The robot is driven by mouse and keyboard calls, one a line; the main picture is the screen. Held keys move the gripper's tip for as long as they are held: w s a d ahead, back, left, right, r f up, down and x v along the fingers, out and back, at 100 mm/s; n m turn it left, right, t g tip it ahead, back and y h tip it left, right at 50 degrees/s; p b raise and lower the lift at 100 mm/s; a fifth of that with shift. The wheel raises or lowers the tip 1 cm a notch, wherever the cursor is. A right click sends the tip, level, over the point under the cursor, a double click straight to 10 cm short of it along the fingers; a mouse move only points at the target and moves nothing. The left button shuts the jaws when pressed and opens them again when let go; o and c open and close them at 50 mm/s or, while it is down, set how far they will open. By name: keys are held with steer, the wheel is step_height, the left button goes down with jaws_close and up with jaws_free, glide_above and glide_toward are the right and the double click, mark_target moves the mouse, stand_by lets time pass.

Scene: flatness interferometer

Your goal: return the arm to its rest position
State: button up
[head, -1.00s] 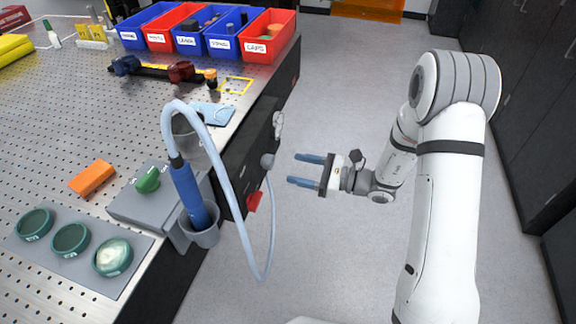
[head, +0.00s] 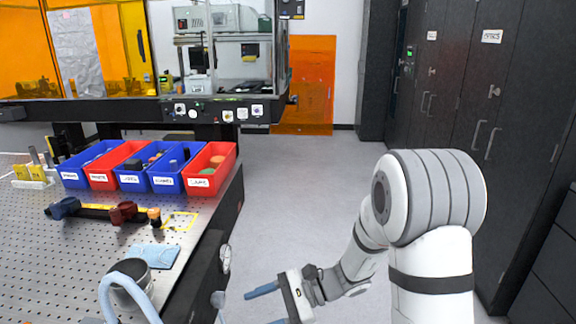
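My white arm (head: 432,262) rises at the lower right of the head view, with its large grey-banded joint uppermost. My gripper (head: 262,306) points left over the open floor, to the right of the perforated table (head: 88,245). Its two blue fingers are spread apart with nothing between them. The lower finger is partly cut off by the bottom edge of the picture. The gripper is apart from the table and everything on it.
Red and blue bins (head: 205,168) stand on the table, with a dark clamp-like tool (head: 110,213) and a blue cloth (head: 153,256) nearer. A pale hose (head: 135,285) arches at the bottom. Dark cabinets (head: 470,90) line the right. Grey floor (head: 300,190) lies clear between.

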steer(key=s+d+r+n+t+h+p, duration=0.2)
steer(key=s+d+r+n+h, duration=0.3)
steer(key=d, duration=0.5)
steer(key=s+d+r+n+t+h+p, duration=0.3)
steer(key=s+d+r+n+h, duration=0.3)
steer(key=d+r+h, duration=0.3)
steer(key=shift+s+d+r+n+t+p, duration=0.3)
steer(key=shift+d+r+p, duration=0.15)
steer(key=shift+d+p, duration=0.5)
steer(key=shift+c, duration=0.5)
